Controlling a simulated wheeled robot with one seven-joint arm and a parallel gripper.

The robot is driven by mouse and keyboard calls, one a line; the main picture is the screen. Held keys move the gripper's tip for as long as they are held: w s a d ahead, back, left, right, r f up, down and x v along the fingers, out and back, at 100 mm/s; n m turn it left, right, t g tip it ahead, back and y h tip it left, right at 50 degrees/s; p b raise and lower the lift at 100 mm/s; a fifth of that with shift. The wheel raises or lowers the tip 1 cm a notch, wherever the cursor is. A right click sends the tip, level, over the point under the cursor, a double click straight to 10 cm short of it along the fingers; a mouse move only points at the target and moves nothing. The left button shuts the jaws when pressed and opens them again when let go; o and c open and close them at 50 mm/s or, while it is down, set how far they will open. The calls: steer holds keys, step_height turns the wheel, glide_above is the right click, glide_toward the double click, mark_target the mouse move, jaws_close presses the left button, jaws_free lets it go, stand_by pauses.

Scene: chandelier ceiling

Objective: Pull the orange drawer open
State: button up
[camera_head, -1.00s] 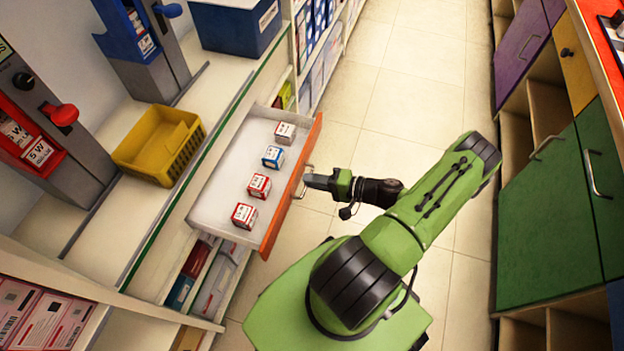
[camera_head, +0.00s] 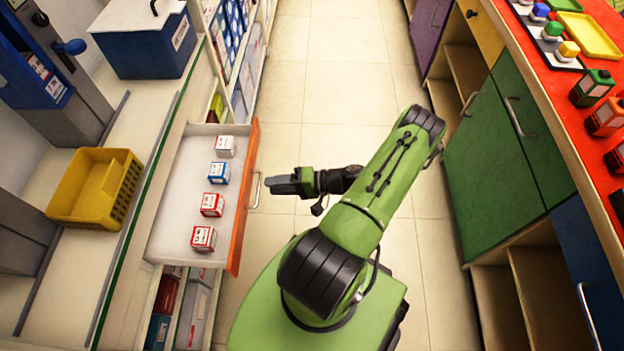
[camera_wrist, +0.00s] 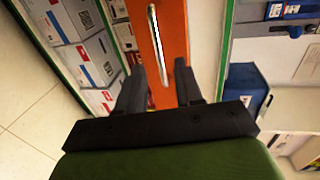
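The orange drawer (camera_head: 243,200) stands pulled out from the shelf unit on the left, its white inside showing. Several small boxes (camera_head: 211,205), red, blue and white, sit in a row in it. Its silver handle (camera_head: 257,190) is on the orange front, facing my gripper (camera_head: 270,185). My gripper is just right of the handle, with a small gap between them. The orange front (camera_wrist: 172,30) and handle (camera_wrist: 155,45) lie ahead of the fingers.
A yellow basket (camera_head: 95,188) and a dark blue box (camera_head: 145,40) stand on the left counter. The tiled aisle floor (camera_head: 345,90) between is clear.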

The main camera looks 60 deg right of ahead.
steer(key=p+v, duration=0.1)
steer(key=v, duration=1.1)
steer(key=shift+w+d+r, duration=0.1)
steer(key=w+a+r+n+g+h+p, duration=0.1)
steer(key=w+a+r+n+g+p, duration=0.2)
steer(key=r, duration=0.5)
steer(key=w+a+r+n+g+h+p, duration=0.1)
steer(key=w+a+r+n+g, duration=0.1)
steer(key=w+a+r+g, duration=0.45)
steer(key=w+a+r+n+g+h+p, duration=0.1)
steer(key=r+n+g+p, duration=0.15)
steer(key=r, duration=0.75)
steer(key=s+a+r+n+t+h+p, duration=0.2)
steer(key=s+a+r, duration=0.2)
steer(key=a+r, duration=0.3)
steer(key=s+a+r+n+t+h+p, duration=0.2)
steer(key=s+a+r, duration=0.3)
steer(key=r, duration=0.6)
steer(key=shift+a+h+p, duration=0.4)
steer(key=shift+a+p, duration=0.2)
steer(key=shift+a, duration=0.4)
